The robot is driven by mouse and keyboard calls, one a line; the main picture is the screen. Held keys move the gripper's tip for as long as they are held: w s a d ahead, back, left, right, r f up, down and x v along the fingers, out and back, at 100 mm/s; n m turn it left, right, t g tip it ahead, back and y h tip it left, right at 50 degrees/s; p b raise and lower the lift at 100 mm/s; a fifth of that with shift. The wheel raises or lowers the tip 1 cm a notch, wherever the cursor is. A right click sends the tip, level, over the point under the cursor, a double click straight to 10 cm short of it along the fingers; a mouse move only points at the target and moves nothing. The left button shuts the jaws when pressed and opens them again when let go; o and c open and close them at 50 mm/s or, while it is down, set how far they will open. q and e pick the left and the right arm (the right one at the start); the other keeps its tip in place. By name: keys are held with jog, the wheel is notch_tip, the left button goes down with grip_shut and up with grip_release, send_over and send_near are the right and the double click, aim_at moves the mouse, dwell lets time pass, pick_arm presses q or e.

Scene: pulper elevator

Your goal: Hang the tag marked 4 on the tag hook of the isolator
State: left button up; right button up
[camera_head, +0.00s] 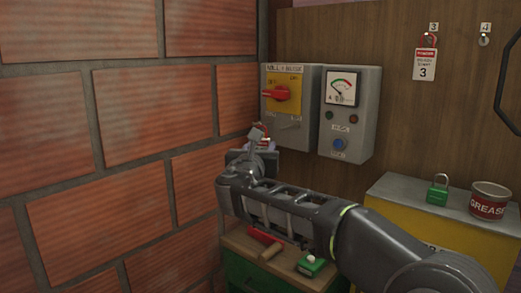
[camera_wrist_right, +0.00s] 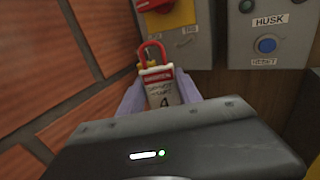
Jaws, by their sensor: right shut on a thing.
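The isolator (camera_head: 290,82) is a grey box on the wooden wall, with a yellow plate and a red rotary handle (camera_head: 281,93). Its lower front shows small grey metal parts; I cannot tell which one is the tag hook. My right gripper (camera_head: 262,142) is just below and left of the isolator's lower edge. In the right wrist view its pale fingers (camera_wrist_right: 160,96) are shut on the tag marked 4 (camera_wrist_right: 160,88), a white and red tag with a red loop on top. The tag is upright and looks apart from the box. My left gripper is not in view.
A meter box (camera_head: 349,115) hangs right of the isolator. The brick wall (camera_head: 150,110) is close on the left. Tag 3 (camera_head: 424,66) hangs on its peg; peg 4 (camera_head: 484,40) has no tag. A green padlock (camera_head: 438,190) and grease tin (camera_head: 489,200) stand on a yellow cabinet.

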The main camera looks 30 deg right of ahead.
jog(key=shift+d, duration=0.15)
jog(key=w+d+f, duration=0.1)
jog(key=w+d, duration=0.1)
jog(key=d, duration=0.6)
jog(key=shift+w+d+f, duration=0.25)
jog(key=shift+w+f, duration=0.1)
dwell(0.6)
dwell(0.5)
jog(key=o, duration=1.4)
jog(key=shift+s+a, duration=0.1)
jog(key=b+v, duration=0.2)
jog(key=v, duration=0.5)
jog(key=shift+s+a, duration=0.15)
jog(key=shift+s, duration=0.05)
